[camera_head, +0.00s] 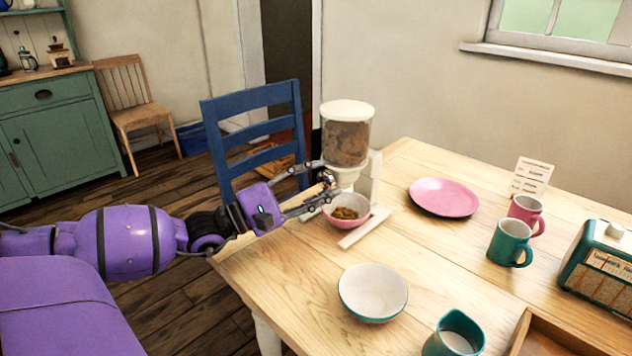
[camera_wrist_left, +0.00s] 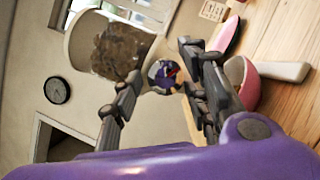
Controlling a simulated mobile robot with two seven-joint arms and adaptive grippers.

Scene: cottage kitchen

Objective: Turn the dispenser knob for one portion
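The dispenser (camera_head: 346,135) stands at the table's left edge, a clear hopper of brown pieces with a cream lid; the hopper also shows in the left wrist view (camera_wrist_left: 112,52). In the left wrist view, a gap shows between the knob and the left finger; contact with the other finger is unclear. My right gripper is out of view.
A white bowl (camera_head: 373,292) and a teal jug (camera_head: 455,335) stand at the front. A pink plate (camera_head: 443,196), a pink mug (camera_head: 525,212), a teal mug (camera_head: 508,243) and a radio (camera_head: 600,268) are to the right. A blue chair (camera_head: 254,106) stands behind my left arm.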

